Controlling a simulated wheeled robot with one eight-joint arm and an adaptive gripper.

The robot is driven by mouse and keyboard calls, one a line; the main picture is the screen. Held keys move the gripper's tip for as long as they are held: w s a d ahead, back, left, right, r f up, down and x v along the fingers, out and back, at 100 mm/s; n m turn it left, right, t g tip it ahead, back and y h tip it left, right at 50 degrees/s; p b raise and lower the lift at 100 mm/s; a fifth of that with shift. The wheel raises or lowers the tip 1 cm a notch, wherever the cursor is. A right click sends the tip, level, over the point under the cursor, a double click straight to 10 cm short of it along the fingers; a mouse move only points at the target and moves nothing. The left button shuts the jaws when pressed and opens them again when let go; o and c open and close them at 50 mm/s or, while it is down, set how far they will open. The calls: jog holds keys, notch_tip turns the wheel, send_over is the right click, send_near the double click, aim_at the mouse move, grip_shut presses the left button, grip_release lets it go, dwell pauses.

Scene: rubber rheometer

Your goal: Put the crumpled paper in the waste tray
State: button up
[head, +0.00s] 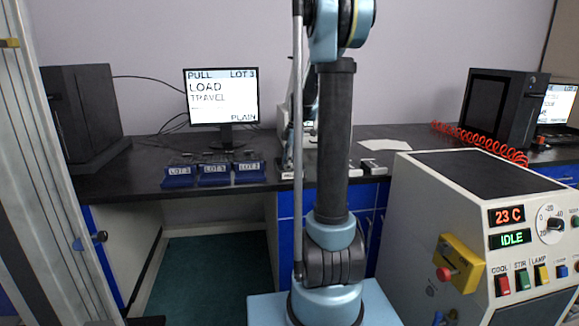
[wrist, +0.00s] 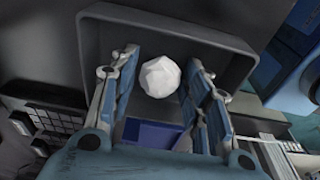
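The crumpled paper (wrist: 160,76) is a white faceted ball in the wrist view. It shows against the inside of a dark grey, square-walled tray (wrist: 215,37), which looks like the waste tray. My gripper (wrist: 163,62) is over the tray with its two blue-grey fingers spread wide. The paper appears between the fingers, with a narrow gap at each side. I cannot tell its exact height above the tray floor. In the head view my arm stands in the middle, and the gripper, paper and tray are not visible.
A black bench (head: 370,140) runs along the wall with a monitor (head: 222,97) and blue LOT bins (head: 214,175). A cream machine (head: 440,200) reading 23 C and IDLE stands at the right. A green mat (head: 205,270) lies under the bench.

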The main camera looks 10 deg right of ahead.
dwell(0.3)
notch_tip(320, 180, up, 11)
jog(key=d, duration=0.2)
jog(key=s+a+m, duration=0.1)
jog(key=s+m, duration=0.3)
jog(key=s, duration=0.5)
jog(key=s+f+m+t+h, duration=0.1)
jog(key=s+f+m, duration=0.6)
jog(key=s, duration=0.6)
jog(key=s+a+f+m+t, duration=0.1)
jog(key=s+f+m, duration=0.5)
jog(key=s+f, duration=0.5)
jog(key=shift+s+f+m+h, duration=0.2)
jog(key=shift+s+m+h, duration=0.2)
jog(key=shift+s, duration=0.5)
jog(key=shift+a, duration=0.1)
jog(key=shift+w+f, duration=0.2)
jog(key=shift+w, duration=0.25)
